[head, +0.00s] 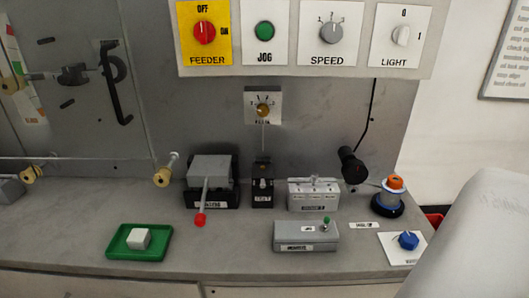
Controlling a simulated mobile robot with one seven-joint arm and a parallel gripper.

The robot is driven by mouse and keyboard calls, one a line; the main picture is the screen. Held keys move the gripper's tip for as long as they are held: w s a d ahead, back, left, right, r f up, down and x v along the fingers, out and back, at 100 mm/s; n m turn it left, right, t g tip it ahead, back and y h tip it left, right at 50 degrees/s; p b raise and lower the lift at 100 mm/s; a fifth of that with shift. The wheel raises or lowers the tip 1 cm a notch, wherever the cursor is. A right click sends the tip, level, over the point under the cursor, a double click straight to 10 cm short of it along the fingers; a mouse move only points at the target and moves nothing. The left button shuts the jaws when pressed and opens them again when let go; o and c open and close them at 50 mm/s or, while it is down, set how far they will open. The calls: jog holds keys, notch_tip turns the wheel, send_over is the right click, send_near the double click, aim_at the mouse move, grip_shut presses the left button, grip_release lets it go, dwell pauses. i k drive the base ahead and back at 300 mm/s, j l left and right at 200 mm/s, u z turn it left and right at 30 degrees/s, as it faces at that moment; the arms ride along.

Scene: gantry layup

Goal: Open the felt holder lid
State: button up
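No label that I can read names the felt holder, so I cannot tell which item it is. A grey block on a black base (211,168) has a lever ending in a red knob (199,220) that points toward the front. A flat grey box (300,240) with a small green knob (326,222) lies at the front middle. A silver labelled box (314,197) stands behind it. No lid is seen standing open. My gripper is out of view; a pale rounded part, likely my arm, fills the lower right.
A green tray (119,254) with a white block (138,238) lies front left. A small black device (262,186), an orange-topped item (395,184) and a blue knob (408,240) on a white plate stand along the counter. A panel with FEEDER, JOG, SPEED and LIGHT controls (305,70) hangs above.

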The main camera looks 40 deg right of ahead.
aim_at(262, 173)
jog(key=z, duration=1.1)
